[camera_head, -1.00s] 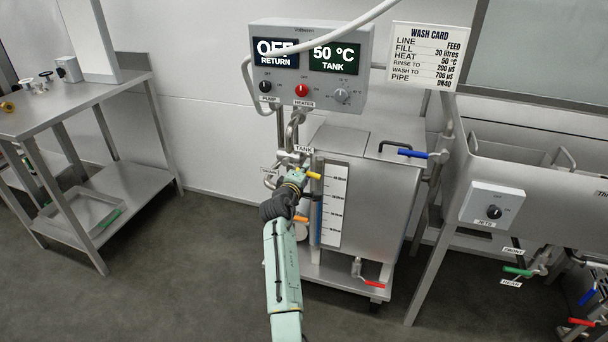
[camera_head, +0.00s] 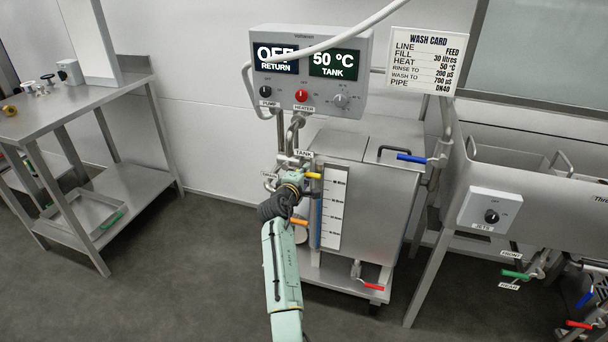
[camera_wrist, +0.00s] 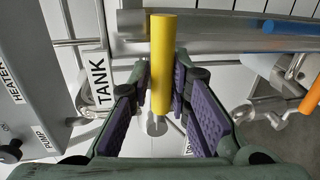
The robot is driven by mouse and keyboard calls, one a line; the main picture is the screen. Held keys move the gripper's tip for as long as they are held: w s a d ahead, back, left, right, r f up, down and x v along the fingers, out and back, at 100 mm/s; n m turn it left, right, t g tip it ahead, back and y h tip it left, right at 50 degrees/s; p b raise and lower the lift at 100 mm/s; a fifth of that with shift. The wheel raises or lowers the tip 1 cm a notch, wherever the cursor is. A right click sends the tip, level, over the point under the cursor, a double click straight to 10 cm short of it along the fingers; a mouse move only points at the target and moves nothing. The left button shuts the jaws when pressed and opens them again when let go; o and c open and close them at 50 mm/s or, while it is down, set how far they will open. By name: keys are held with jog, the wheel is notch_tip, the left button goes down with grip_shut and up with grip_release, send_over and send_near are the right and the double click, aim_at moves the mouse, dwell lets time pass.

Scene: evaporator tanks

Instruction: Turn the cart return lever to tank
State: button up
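The return lever is a yellow bar (camera_head: 313,176) at the pipes left of the steel cart tank (camera_head: 378,210). In the wrist view the yellow lever (camera_wrist: 161,65) stands upright in the picture, between the purple-padded fingers of my gripper (camera_wrist: 160,88). The fingers are open, with gaps visible on both sides of the lever. The TANK label (camera_wrist: 99,78) is left of the lever and also shows above it in the head view (camera_head: 304,154). My gripper (camera_head: 295,182) partly hides the valve in the head view.
The control box (camera_head: 312,70) above reads RETURN OFF and TANK 50 °C. An orange lever (camera_head: 299,221) sits just below my gripper. A blue lever (camera_head: 411,158) and a red lever (camera_head: 373,286) are on the tank's right and bottom. Open floor lies left.

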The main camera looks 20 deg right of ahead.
jog(key=o, duration=0.3)
jog(key=shift+o, duration=0.2)
jog(key=shift+a, duration=0.1)
jog(key=v, duration=1.2)
